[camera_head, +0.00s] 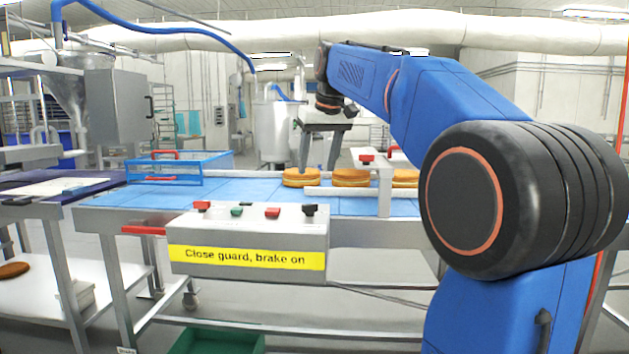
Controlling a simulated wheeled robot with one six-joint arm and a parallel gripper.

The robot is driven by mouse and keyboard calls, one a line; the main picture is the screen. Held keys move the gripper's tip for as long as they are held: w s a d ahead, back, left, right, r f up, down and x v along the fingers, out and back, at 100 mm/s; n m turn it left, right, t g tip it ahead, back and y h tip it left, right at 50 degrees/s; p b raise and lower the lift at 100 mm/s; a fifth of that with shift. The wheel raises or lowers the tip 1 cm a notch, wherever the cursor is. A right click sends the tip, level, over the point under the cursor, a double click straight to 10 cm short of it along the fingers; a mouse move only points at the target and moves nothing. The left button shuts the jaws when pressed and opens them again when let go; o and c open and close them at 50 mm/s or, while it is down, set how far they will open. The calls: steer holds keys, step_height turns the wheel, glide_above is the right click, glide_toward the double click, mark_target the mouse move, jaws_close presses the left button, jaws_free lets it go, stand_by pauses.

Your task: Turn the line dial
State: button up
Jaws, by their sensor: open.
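A grey control box (250,230) stands at the front edge of the conveyor, with a yellow label reading "Close guard, brake on". On its top are a red knob (202,206) at the left, a green button (237,211), a red button (272,212) and a black knob (309,210) at the right. Which of these is the line dial is not marked. My gripper (318,168) points down, open and empty, over the belt behind the box. Its fingers overlap the first filled round in the picture; I cannot tell whether they touch it. The fingers are apart from the knobs.
Filled rounds (350,178) sit in a row on the blue belt (245,189). A grey bracket with a red knob (367,159) stands over the belt at right. A blue mesh guard (165,169) with a red handle is at left. A green crate (210,341) lies below.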

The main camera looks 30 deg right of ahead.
steer(key=shift+v, duration=2.55)
steer(key=s+a+f, duration=0.4)
steer(key=s+f, duration=0.6)
steer(key=f, duration=0.3)
steer(key=s+a+f, duration=0.4)
steer(key=s+f, duration=0.6)
steer(key=f, duration=0.4)
steer(key=s+a+f+n, duration=0.1)
steer(key=s+a+f, duration=0.3)
steer(key=s+f, duration=0.6)
step_height(320, 180, down, 3)
steer(key=shift+s+f, duration=0.15)
steer(key=shift+f, duration=0.05)
